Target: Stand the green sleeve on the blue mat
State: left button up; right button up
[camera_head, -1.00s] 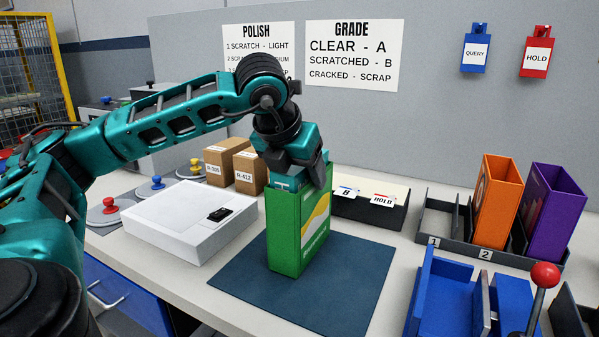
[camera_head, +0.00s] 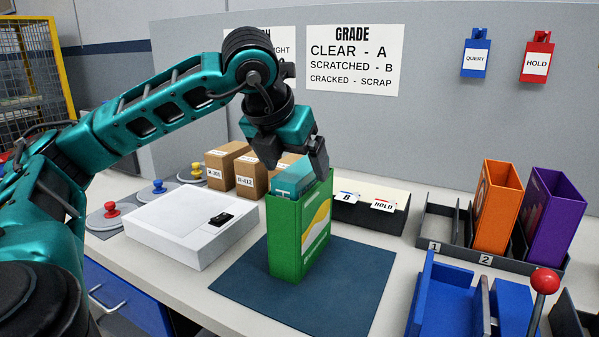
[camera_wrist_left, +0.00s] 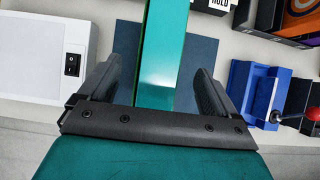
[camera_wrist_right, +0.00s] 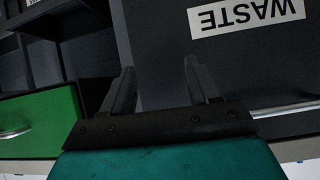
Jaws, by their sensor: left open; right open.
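The green sleeve (camera_head: 299,239) stands upright on the blue mat (camera_head: 352,287), with a teal item (camera_head: 293,180) showing in its open top. In the left wrist view, the open fingers (camera_wrist_left: 157,88) lie either side of a long green and teal shape (camera_wrist_left: 160,60), with gaps on both sides. My right gripper (camera_wrist_right: 158,90) is open and empty in the right wrist view, away from the mat.
A white box with a black switch (camera_head: 190,226) stands left of the mat, with cardboard boxes (camera_head: 251,175) behind. An orange sleeve (camera_head: 497,207) and a purple sleeve (camera_head: 553,217) stand in a dark rack at right. A blue fixture (camera_head: 440,300) sits in front.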

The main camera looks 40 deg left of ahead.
pick_arm(q)
jog(key=p+v, duration=0.1)
jog(key=v, duration=0.5)
jog(key=shift+r, duration=0.3)
jog(key=shift+s+d+r, duration=0.1)
jog(key=shift+s+r, duration=0.25)
jog(key=shift+r, duration=0.05)
pick_arm(e)
jog(key=shift+s+d, duration=0.25)
jog(key=shift+d, duration=0.25)
